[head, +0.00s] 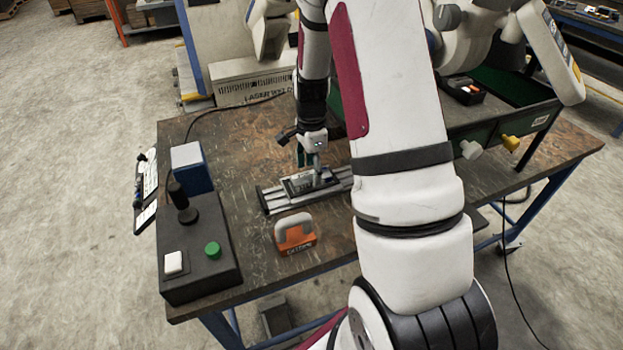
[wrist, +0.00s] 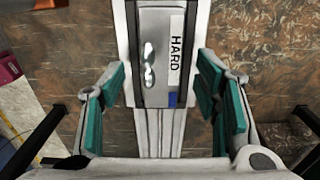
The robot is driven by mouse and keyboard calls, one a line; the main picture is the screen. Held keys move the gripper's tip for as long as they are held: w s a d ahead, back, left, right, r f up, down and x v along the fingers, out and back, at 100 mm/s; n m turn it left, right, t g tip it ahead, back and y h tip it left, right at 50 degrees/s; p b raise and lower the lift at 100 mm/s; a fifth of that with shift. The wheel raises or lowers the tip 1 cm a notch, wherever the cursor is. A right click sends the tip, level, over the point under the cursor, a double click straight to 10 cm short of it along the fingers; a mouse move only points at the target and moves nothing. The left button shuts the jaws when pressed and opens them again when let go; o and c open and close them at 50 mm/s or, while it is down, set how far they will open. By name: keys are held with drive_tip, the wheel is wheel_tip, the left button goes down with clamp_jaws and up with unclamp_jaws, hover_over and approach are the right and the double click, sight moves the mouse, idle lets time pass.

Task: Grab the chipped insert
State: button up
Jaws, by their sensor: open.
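A grey metal block (wrist: 176,19) with a white label reading HARD, a small blue patch and shiny silver marks lies on a slotted rail (wrist: 158,145) in the wrist view. It looks like the insert, but I cannot tell if the silver marks are chips. In the head view, the block (head: 297,187) is partly hidden by my gripper (head: 312,168). My gripper (wrist: 161,88) is open in the wrist view, with teal pads on both sides of the block's near end. Clear gaps show between pads and block, so nothing is held.
An orange block with a grey handle (head: 295,235) stands in front of the rail. A black control box (head: 208,270) with a joystick and buttons is at left, near a blue and white box (head: 192,167). A green-lined tray (head: 515,88) is at back right.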

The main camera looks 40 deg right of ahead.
drive_tip(key=shift+f, duration=0.9)
clamp_jaws()
drive_tip(key=shift+r, duration=0.1)
